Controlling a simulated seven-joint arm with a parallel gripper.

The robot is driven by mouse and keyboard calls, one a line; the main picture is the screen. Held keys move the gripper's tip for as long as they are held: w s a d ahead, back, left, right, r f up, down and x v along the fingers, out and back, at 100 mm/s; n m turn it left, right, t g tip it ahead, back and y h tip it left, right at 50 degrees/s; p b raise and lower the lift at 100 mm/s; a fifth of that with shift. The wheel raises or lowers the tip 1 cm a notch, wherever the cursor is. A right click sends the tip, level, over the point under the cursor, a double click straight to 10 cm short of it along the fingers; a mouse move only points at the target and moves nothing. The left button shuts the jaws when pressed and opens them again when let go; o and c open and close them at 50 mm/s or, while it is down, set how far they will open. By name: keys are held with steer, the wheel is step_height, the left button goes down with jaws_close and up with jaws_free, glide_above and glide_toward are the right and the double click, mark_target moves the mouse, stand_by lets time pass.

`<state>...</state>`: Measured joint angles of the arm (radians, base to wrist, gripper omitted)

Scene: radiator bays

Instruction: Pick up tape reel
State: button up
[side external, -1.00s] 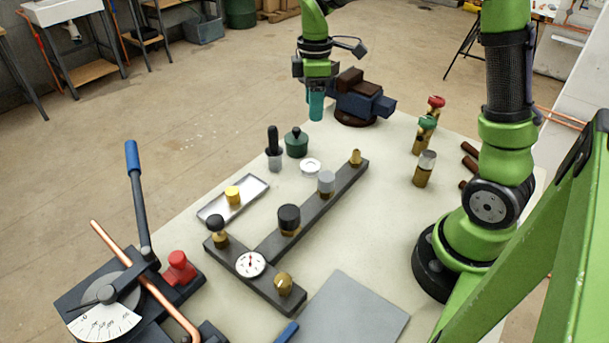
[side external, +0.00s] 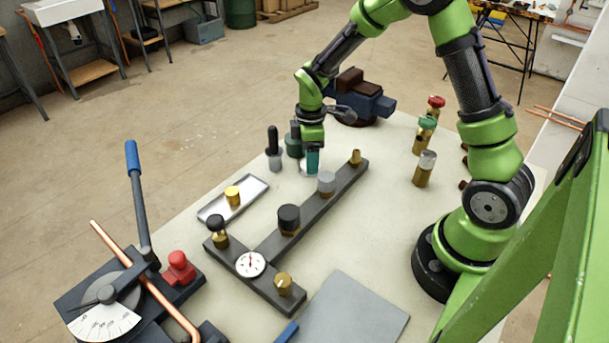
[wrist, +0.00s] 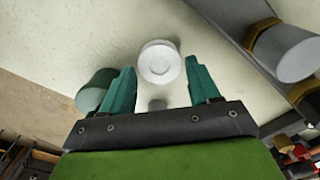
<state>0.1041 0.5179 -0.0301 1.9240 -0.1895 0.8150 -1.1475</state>
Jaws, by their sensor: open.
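The tape reel (wrist: 159,63) is a small white disc lying on the pale bench top. In the wrist view it sits just beyond and between my fingertips. My gripper (wrist: 160,84) is open, with teal fingers either side of a clear gap and nothing held. In the side view my gripper (side external: 312,162) is low over the bench and hides most of the reel; a sliver of the white reel (side external: 302,167) shows at its left. I cannot tell whether the fingers touch it.
A green lidded pot (side external: 293,145) and a black-handled tool (side external: 273,150) stand close left of my gripper. A dark T-shaped bar with fittings (side external: 265,243) lies in front. A vise (side external: 360,103) is behind. A tray (side external: 212,207) holds a yellow cylinder.

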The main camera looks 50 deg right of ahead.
steer(key=shift+f, duration=0.95)
steer(key=c, duration=0.4)
steer(key=shift+r, duration=0.1)
steer(key=shift+c, duration=0.2)
